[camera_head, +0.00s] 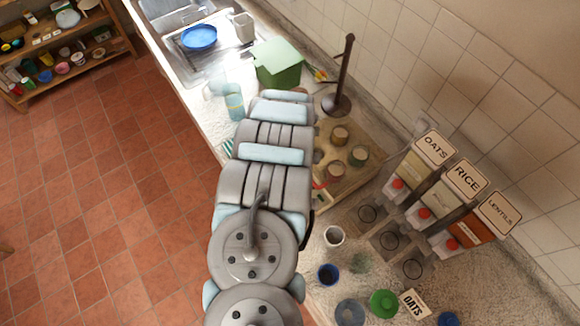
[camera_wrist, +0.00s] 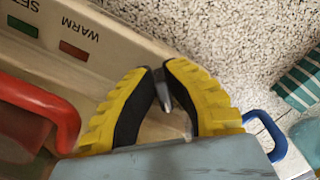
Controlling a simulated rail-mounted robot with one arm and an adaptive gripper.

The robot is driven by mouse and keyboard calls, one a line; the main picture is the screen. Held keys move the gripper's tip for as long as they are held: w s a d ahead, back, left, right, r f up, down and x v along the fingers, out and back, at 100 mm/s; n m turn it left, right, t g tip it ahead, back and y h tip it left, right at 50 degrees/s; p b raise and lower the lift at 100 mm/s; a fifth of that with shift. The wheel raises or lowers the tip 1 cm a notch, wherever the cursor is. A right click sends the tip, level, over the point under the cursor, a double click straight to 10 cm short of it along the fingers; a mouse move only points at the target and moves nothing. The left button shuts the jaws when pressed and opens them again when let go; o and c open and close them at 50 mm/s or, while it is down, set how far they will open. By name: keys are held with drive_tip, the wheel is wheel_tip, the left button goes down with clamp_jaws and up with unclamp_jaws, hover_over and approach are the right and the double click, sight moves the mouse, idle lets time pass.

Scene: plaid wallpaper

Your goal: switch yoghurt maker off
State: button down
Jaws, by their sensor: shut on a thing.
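In the wrist view, a cream panel (camera_wrist: 115,60) with upside-down "WARM" and "SET" lettering lies at the upper left. It carries a red rectangle (camera_wrist: 73,50) and a green rectangle (camera_wrist: 22,27). My gripper (camera_wrist: 162,80), with yellow and black fingers, is at the panel's edge. Its tips close around a small grey metal piece (camera_wrist: 163,97), which looks like a switch lever; most of it is hidden. In the head view, a tan tray-like unit (camera_head: 372,128) with several round lids is likely the yoghurt maker. My arm covers its near side and hides my gripper there.
A red handle (camera_wrist: 68,120) is close left of my fingers; a blue handle (camera_wrist: 268,130) is at the right. Beyond the unit stand a dark upright holder (camera_head: 347,75) and a green box (camera_head: 278,62). Dispensers (camera_head: 432,150) and cups are at the right.

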drive_tip(key=c, duration=1.1)
unclamp_jaws()
drive_tip(key=shift+w+r, duration=0.15)
drive_tip(key=shift+r, duration=3.55)
